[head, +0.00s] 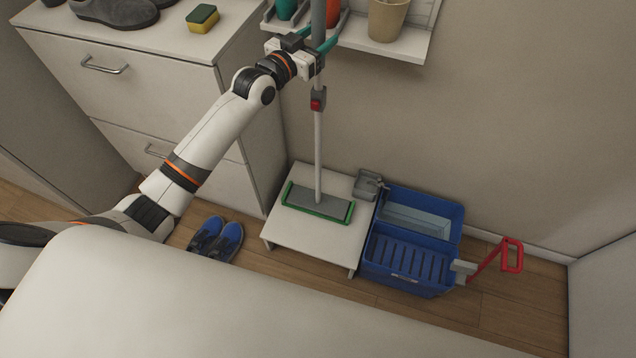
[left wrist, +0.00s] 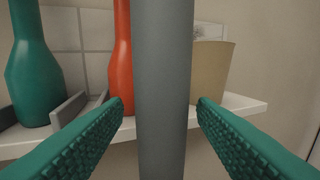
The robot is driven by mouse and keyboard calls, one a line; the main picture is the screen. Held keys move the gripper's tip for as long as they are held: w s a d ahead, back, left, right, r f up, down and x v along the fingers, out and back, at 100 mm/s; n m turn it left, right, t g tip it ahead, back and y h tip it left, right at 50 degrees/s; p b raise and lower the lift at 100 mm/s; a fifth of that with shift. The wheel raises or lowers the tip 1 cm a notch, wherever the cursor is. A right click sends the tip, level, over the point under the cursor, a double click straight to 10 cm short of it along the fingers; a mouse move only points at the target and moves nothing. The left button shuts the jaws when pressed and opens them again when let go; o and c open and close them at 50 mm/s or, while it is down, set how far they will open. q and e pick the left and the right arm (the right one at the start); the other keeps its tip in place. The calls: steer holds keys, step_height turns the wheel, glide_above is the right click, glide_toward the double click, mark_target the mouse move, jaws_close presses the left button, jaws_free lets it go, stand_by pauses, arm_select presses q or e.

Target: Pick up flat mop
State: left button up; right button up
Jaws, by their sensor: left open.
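The flat mop stands upright, its green-edged grey head (head: 319,202) resting on a low white stool (head: 283,236). Its pole (head: 318,150) rises past a red-buttoned grey joint to a thicker grey upper handle. My left gripper (head: 326,44) is at that upper handle, high above the stool. In the left wrist view the grey handle (left wrist: 163,90) stands upright between my two open green fingers (left wrist: 160,103), with a visible gap on each side. My right gripper is not in view.
A wall shelf (head: 411,45) right behind the handle holds a green bottle (left wrist: 36,70), an orange bottle (left wrist: 122,60) and a tan cup (head: 387,18). A blue mop bucket (head: 412,250) stands right of the stool. Blue shoes (head: 217,238) lie left of it, near a white cabinet (head: 150,90).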

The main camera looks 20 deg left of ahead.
arm_select(q)
steer(key=x, duration=0.2)
steer(key=shift+w+d, duration=0.15)
steer(key=shift+w, duration=0.2)
steer(key=shift+s, duration=0.1)
steer(key=shift+c, duration=1.1)
steer(key=c, duration=0.9)
steer(key=shift+r, duration=0.15)
jaws_close()
steer(key=shift+r, duration=0.1)
